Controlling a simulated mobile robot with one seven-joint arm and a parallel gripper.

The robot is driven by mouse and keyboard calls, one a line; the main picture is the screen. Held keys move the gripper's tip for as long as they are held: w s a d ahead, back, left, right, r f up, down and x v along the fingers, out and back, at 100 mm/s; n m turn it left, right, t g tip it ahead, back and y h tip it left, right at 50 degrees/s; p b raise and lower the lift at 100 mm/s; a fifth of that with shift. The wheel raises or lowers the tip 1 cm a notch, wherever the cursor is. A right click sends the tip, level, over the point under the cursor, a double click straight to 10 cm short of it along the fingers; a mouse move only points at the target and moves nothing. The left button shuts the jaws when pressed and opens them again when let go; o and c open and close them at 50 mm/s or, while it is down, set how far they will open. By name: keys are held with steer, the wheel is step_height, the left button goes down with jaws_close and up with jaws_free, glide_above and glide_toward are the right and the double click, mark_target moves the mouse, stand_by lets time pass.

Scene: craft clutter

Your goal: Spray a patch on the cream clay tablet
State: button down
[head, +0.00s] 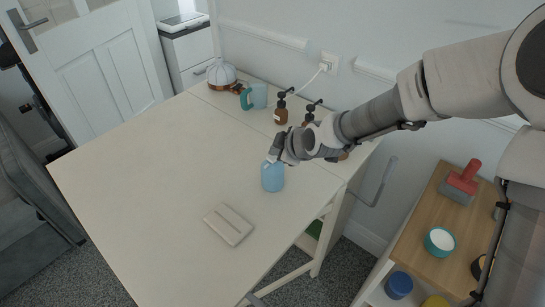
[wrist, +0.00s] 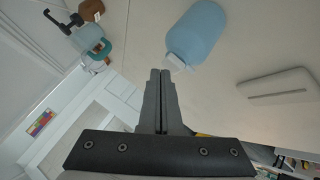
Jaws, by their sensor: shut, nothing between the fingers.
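The cream clay tablet (head: 228,225) lies flat on the table, toward its front; a line runs across its top. It also shows at the right in the wrist view (wrist: 280,86). A light blue bottle (head: 272,178) with a white top stands behind and to the right of the tablet. In the wrist view the bottle (wrist: 203,32) shows its white top (wrist: 176,61) just beside my fingertips. My gripper (wrist: 161,73) is shut and empty. In the head view my gripper (head: 272,156) is at the bottle's top and partly hides it; I cannot tell whether they touch.
A white and copper domed object (head: 222,74), a teal-handled jug (head: 257,97) and brown pump bottles (head: 281,112) stand along the table's back. The table's left half (head: 130,170) is clear. A wooden-topped unit (head: 425,225) with a red-handled tool (head: 464,177) stands at the right.

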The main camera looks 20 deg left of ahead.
steer(key=shift+f, duration=0.1)
steer(key=shift+f+b, duration=0.4)
steer(key=shift+b, duration=0.15)
steer(key=shift+r, duration=0.1)
steer(key=shift+r+p, duration=0.3)
steer(key=shift+r, duration=0.1)
step_height(320, 180, up, 6)
steer(key=p, duration=0.4)
steer(key=shift+r+p, duration=0.1)
steer(key=shift+p, duration=0.25)
stand_by(2.6)
